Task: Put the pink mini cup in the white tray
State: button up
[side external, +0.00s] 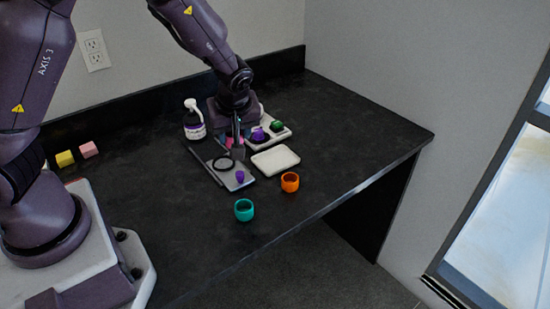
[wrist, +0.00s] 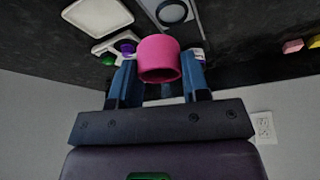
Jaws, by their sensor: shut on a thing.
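The pink mini cup (wrist: 158,58) is between the two blue fingers of my gripper (wrist: 158,80) in the wrist view. My gripper is shut on it. In the side external view my gripper (side external: 237,142) is over the back part of the work area, and only a bit of pink shows there, mostly hidden by the gripper. The white tray (side external: 275,160) lies flat and empty on the black table, to the right of and nearer than my gripper. It also shows at the upper left of the wrist view (wrist: 97,15).
A grey tray (side external: 219,175) holds a black ring and a small purple piece. Behind the white tray is another pale tray with purple and green items (side external: 277,125). An orange cup (side external: 290,182) and a teal cup (side external: 244,210) stand in front. A bottle (side external: 194,121) stands at the left.

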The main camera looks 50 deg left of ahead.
jog(key=w+a+f, duration=0.2)
jog(key=w+f, duration=0.3)
jog(key=w, duration=0.4)
send_over(274, 159)
jog(key=d, duration=0.1)
jog(key=f, duration=0.4)
jog(key=shift+s+d+f, duration=0.15)
jog(key=shift+s+f, duration=0.05)
jog(key=shift+s, duration=0.1)
jog(key=shift+w+f, duration=0.15)
jog(key=shift+f, duration=1.55)
jog(key=shift+f, duration=0.2)
jog(key=o, duration=1)
jog(key=shift+r, duration=0.1)
